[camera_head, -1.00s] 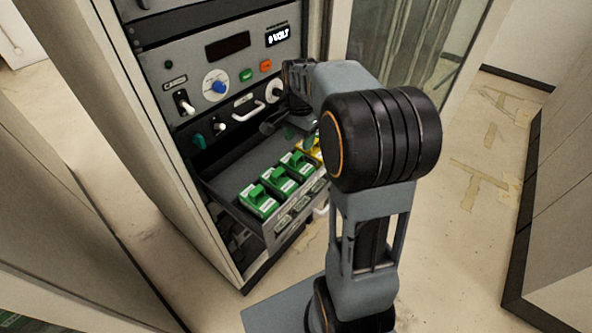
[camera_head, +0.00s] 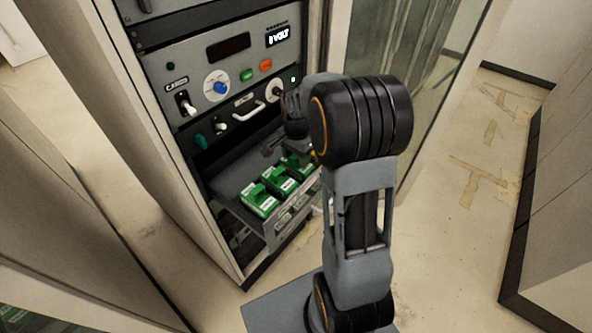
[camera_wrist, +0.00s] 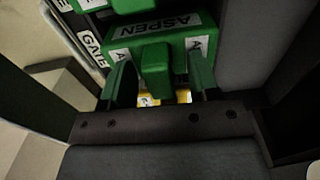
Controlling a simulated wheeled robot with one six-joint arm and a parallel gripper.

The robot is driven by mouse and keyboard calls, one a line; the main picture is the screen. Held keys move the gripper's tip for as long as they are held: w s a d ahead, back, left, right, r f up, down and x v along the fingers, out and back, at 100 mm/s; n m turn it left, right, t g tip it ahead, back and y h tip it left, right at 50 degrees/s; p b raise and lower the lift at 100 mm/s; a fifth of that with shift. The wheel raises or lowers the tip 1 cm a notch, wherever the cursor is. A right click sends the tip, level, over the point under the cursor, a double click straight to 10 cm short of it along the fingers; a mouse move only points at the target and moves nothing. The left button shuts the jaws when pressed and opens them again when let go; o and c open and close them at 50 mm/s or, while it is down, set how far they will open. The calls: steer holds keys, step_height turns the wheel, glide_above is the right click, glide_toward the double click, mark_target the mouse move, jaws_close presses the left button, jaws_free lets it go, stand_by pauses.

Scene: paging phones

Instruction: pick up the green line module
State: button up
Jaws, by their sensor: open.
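Three green line modules stand in a row in the open drawer: a near one (camera_head: 258,201), a middle one (camera_head: 280,182) and a far one (camera_head: 304,166) partly behind my arm. In the wrist view a green module labelled ASPEN (camera_wrist: 118,48) lies right in front of my gripper (camera_wrist: 160,75). Its raised green handle (camera_wrist: 155,68) is between my two open fingers. I cannot tell whether either finger touches it. In the head view my gripper is over the far end of the row, its fingertips hidden.
The drawer (camera_head: 240,212) sticks out of a grey rack with a control panel (camera_head: 220,75) and a bar handle (camera_head: 250,112) just above. Open floor (camera_head: 455,190) lies to the right.

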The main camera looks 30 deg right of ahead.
steer(key=shift+c, duration=0.3)
jaws_close()
steer(key=shift+r, duration=0.15)
stand_by(0.3)
